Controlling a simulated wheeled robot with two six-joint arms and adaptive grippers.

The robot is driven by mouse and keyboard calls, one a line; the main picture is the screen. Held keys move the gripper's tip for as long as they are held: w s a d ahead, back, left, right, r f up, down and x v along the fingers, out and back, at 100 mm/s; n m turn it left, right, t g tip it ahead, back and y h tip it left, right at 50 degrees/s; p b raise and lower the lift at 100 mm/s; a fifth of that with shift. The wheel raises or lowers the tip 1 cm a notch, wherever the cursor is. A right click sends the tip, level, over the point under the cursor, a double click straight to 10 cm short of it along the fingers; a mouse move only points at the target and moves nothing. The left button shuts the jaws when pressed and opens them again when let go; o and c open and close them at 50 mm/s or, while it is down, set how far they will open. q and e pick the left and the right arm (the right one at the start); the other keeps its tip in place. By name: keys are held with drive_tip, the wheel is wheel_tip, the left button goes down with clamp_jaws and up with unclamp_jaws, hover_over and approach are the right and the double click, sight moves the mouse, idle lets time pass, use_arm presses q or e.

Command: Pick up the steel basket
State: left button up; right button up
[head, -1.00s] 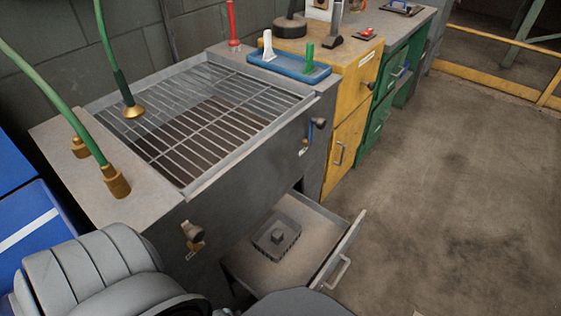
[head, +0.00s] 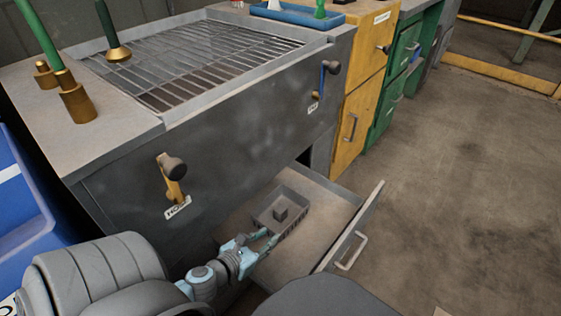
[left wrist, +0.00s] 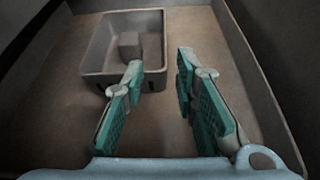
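The steel basket (head: 294,223) is a small grey open-topped box with a small block inside. It sits upright on the floor of the open drawer (head: 325,205). My left gripper (head: 269,237) is open and reaches into the drawer at the basket's near side. In the left wrist view the basket (left wrist: 154,80) lies ahead and to the left. The left finger overlaps its near wall and the right finger is beyond its right side. I cannot tell whether a finger touches the basket. My right gripper is not in view.
The drawer's front panel with a handle (head: 350,257) stands to the right of my left gripper. Above is the grey workbench (head: 230,140) with a metal grate and a yellow-handled knob (head: 172,175). A yellow cabinet (head: 365,110) stands behind. The floor at right is clear.

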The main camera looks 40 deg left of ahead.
use_arm(q)
drive_tip(key=p, duration=0.2)
approach(294, 220)
drive_tip(key=x, duration=0.4)
drive_tip(key=shift+a+f, duration=0.1)
drive_tip(key=shift+a, duration=0.3)
drive_tip(key=x, duration=0.4)
drive_tip(key=b+x, duration=0.1)
drive_tip(key=x, duration=0.1)
drive_tip(key=shift+d+f, duration=0.15)
drive_tip(key=shift+d, duration=0.2)
drive_tip(key=shift+w, duration=0.15)
clamp_jaws()
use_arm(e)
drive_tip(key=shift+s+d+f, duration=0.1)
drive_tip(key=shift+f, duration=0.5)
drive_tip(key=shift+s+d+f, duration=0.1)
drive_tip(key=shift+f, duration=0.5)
